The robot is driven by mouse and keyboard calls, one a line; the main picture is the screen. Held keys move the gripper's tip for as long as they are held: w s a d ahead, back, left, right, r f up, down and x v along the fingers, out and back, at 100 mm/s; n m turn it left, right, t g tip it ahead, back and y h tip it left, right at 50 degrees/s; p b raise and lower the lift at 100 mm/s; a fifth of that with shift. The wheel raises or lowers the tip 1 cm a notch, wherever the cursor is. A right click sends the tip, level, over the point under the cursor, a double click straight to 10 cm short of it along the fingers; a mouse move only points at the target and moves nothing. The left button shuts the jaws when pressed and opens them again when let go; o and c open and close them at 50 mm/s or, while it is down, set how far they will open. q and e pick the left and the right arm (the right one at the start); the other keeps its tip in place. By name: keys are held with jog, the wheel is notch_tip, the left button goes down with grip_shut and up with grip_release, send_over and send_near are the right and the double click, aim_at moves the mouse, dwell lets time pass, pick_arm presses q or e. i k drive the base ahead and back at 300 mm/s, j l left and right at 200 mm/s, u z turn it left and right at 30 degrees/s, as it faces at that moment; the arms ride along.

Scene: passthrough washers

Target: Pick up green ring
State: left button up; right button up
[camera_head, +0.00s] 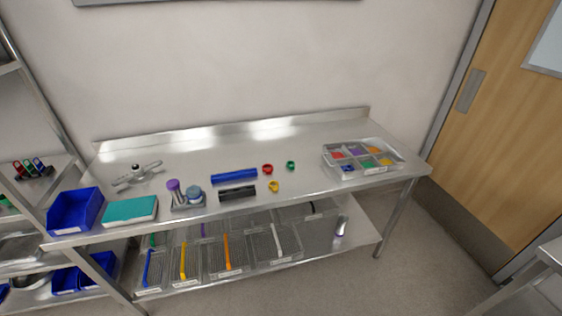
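A small green ring (291,165) lies on the steel table (310,138), right of the middle. A red ring (267,169) lies to its left, and a yellow ring (274,186) lies nearer the table's front edge. The three rings are apart from one another. Neither of my grippers shows in the head view.
A clear compartment tray (345,174) with coloured pieces stands to the right. A blue bar (234,176) and a black bar (238,193) lie left of the rings. A blue bin (76,211) and teal box (130,210) stand at the left.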

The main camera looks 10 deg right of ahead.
aim_at(289, 163)
jog(key=i+l+u, duration=0.1)
jog(key=l+u, duration=0.3)
jog(key=l, duration=0.25)
jog(key=l+u, duration=0.4)
jog(key=l, duration=0.25)
jog(key=l+u, duration=0.35)
jog(key=l, duration=0.3)
